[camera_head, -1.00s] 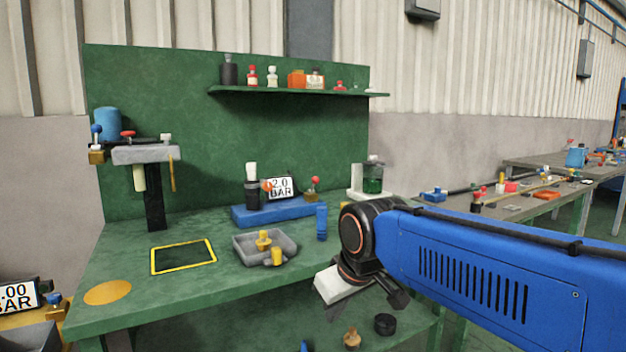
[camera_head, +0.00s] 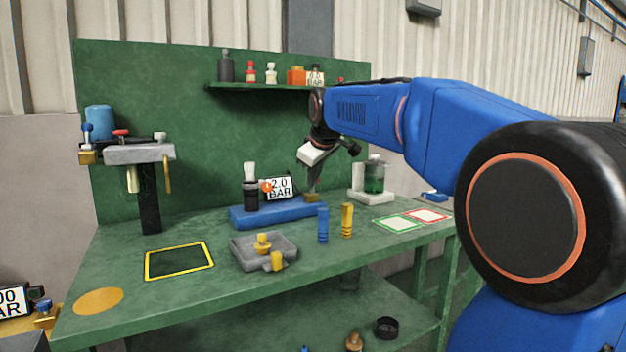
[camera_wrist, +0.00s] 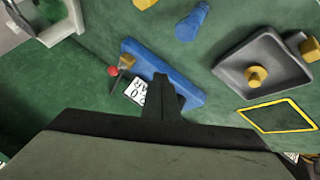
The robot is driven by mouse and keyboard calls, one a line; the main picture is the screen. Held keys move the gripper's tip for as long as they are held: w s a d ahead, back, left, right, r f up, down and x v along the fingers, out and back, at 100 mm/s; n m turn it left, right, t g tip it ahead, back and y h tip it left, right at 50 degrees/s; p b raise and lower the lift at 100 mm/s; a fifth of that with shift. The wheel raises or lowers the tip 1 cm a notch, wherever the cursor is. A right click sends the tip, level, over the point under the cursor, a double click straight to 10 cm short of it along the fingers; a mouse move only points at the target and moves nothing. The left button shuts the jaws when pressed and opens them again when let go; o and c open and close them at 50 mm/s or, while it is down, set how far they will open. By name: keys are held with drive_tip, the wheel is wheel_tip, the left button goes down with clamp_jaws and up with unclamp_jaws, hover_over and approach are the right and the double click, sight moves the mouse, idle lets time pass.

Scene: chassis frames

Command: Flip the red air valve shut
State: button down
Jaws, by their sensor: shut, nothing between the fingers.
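The air unit is a blue base (camera_head: 250,217) on the green bench, with a black-and-white filter (camera_head: 250,190) and a display reading 2.0 BAR (camera_head: 279,187). At its right end is a brass valve block (camera_head: 312,198). My gripper (camera_head: 312,183) is just above this block and hides the red knob in the head view. In the wrist view the valve's red knob (camera_wrist: 113,71) shows on a thin lever beside the brass block (camera_wrist: 127,61). My shut, empty gripper (camera_wrist: 160,80) appears over the blue base (camera_wrist: 185,88), right of the knob. Contact cannot be told.
Blue (camera_head: 323,225) and yellow (camera_head: 347,220) cylinders stand in front of the base. A grey tray (camera_head: 240,250) holds yellow parts. A bottle of green liquid (camera_head: 374,174) stands right of the valve. A shelf (camera_head: 240,87) is above; a clamp stand (camera_head: 150,200) is left.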

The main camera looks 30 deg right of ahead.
drive_tip(key=w+d+r, duration=0.2)
drive_tip(key=w+d, duration=0.1)
drive_tip(key=w, duration=0.3)
drive_tip(key=shift+w+d+r+n, duration=0.15)
drive_tip(key=shift+r+n, duration=0.15)
drive_tip(key=shift+n, duration=0.1)
drive_tip(key=w+d+f, duration=0.4)
drive_tip(key=w+f, duration=0.2)
drive_tip(key=w, duration=0.2)
drive_tip(key=shift+w+d+f, duration=0.4)
drive_tip(key=shift+w+r, duration=0.2)
